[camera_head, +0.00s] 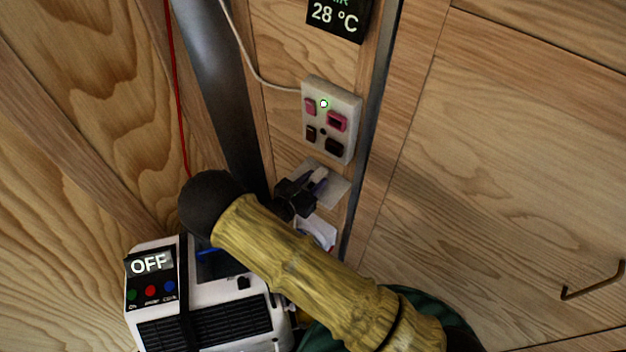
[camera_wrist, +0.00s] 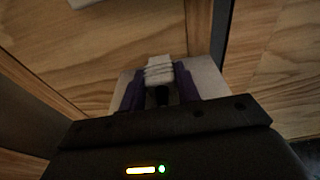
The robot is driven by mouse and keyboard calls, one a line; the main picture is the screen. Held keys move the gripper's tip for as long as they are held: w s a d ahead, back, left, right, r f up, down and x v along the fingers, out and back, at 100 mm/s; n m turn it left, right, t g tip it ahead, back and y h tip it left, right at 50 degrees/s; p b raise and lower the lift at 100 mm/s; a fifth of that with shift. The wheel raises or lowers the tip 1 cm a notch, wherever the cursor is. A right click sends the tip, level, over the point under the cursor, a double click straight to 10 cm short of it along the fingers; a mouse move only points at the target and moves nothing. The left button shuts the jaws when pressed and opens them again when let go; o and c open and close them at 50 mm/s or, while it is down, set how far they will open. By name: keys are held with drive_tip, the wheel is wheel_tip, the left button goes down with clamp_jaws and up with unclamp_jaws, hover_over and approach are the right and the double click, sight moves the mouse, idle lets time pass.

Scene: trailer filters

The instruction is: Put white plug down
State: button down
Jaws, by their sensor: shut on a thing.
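The white plug (camera_wrist: 158,69) is between the two purple-dark fingers of my gripper (camera_wrist: 160,88) in the wrist view. In the head view my gripper (camera_head: 306,189) is partly turned away, with the pale plug (camera_head: 319,176) showing at its fingers. My gripper is shut on the plug. A small whitish plate (camera_head: 334,187) is right behind the plug on the wood strip, and it also shows in the wrist view (camera_wrist: 207,78). I cannot tell whether the plug touches it.
A white panel (camera_head: 346,101) with pink and dark switches and a lit green light is above my gripper. A white cable (camera_head: 250,66) runs to it. A white device (camera_head: 210,315) reading OFF stands lower left. A display (camera_head: 336,16) reads 28 °C. A metal post (camera_head: 222,90) is left.

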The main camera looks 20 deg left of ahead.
drive_tip(key=shift+f+b, duration=0.3)
drive_tip(key=shift+f, duration=0.2)
drive_tip(key=c, duration=1)
unclamp_jaws()
drive_tip(key=shift+r+p, duration=0.4)
drive_tip(key=shift+r, duration=0.1)
drive_tip(key=shift+s+a+r, duration=0.15)
drive_tip(key=shift+s+r, duration=0.05)
drive_tip(key=shift+s, duration=0.05)
drive_tip(key=b+v, duration=0.1)
drive_tip(key=v, duration=1)
drive_tip(key=shift+s, duration=0.25)
